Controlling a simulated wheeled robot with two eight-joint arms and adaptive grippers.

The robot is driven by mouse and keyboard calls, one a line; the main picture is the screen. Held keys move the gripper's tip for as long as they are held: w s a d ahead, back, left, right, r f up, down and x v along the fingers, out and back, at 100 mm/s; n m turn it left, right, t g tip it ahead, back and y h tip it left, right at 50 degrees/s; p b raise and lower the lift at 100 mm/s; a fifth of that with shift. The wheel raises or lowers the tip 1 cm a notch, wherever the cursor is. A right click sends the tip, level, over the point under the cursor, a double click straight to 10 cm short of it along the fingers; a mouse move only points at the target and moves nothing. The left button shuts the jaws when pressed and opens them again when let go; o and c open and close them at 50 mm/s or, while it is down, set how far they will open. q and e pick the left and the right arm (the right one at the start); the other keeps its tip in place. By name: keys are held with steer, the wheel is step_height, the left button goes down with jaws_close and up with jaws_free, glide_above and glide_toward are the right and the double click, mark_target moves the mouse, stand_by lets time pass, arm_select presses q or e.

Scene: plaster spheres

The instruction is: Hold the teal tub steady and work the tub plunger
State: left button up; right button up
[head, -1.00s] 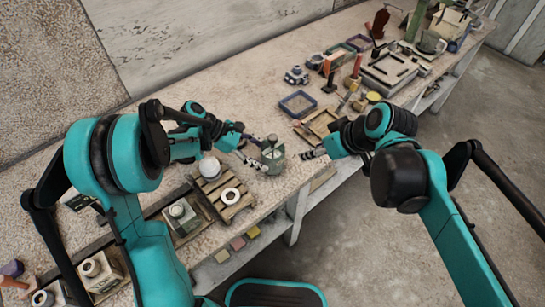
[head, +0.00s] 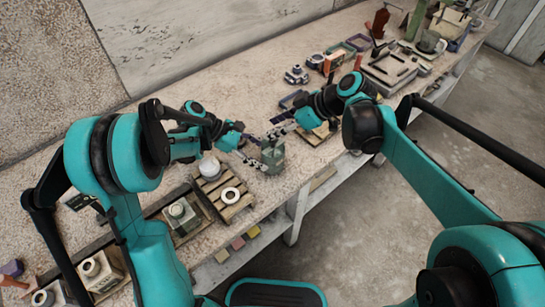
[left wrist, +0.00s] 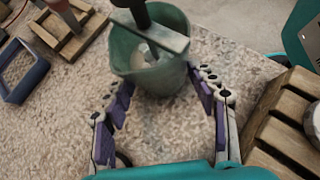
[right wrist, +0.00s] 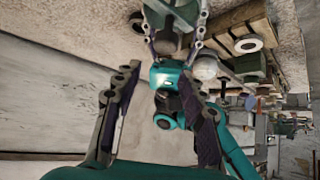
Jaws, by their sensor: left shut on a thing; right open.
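The teal tub (head: 272,158) stands on the bench and looks grey-green. It also shows in the left wrist view (left wrist: 150,78) and at the top of the right wrist view (right wrist: 172,20). My left gripper (head: 257,153) is shut on the tub, its purple-padded fingers on either side of the wall. The tub plunger (left wrist: 140,13) has a dark upright handle above a flat bar across the tub's mouth; its lower end is partly hidden inside. My right gripper (head: 283,130) is open and empty, just above and behind the tub in the head view, apart from the plunger.
A wooden pallet (head: 238,208) with a white ring (head: 230,195) and a pale round piece (head: 209,167) lies left of the tub. A wooden tray (head: 318,136) lies to its right, partly behind my right arm. The bench's front edge is close by.

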mark_target(275, 139)
steer(key=shift+f, duration=2.85)
jaws_close()
